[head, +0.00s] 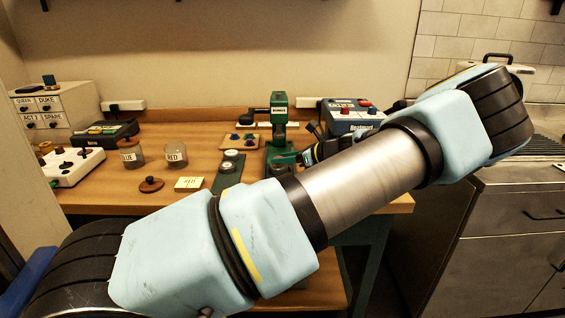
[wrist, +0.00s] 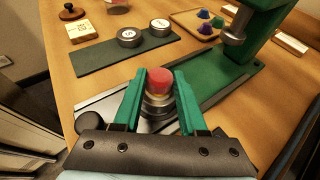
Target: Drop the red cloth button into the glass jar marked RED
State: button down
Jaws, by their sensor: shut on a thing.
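The red cloth button (wrist: 158,82) is between the two green fingers of my gripper (wrist: 160,85) in the wrist view. My gripper is shut on it, and a round metal die (wrist: 155,105) shows just beneath it. I cannot tell whether the button touches the die. In the head view my gripper (head: 290,158) is at the green press, and the button is not clear there. The glass jar marked RED (head: 175,155) stands on the table to the left of the gripper. Its upper part looks open.
The glass jar marked BLUE (head: 131,155) stands left of the RED jar. The green press (head: 279,118) rises by my gripper. A dark green strip (head: 221,182) holds round dies.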

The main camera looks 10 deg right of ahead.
notch_tip(320, 180, up, 9)
jog(key=b, duration=0.2)
jog(key=shift+s, duration=0.15)
dwell(0.3)
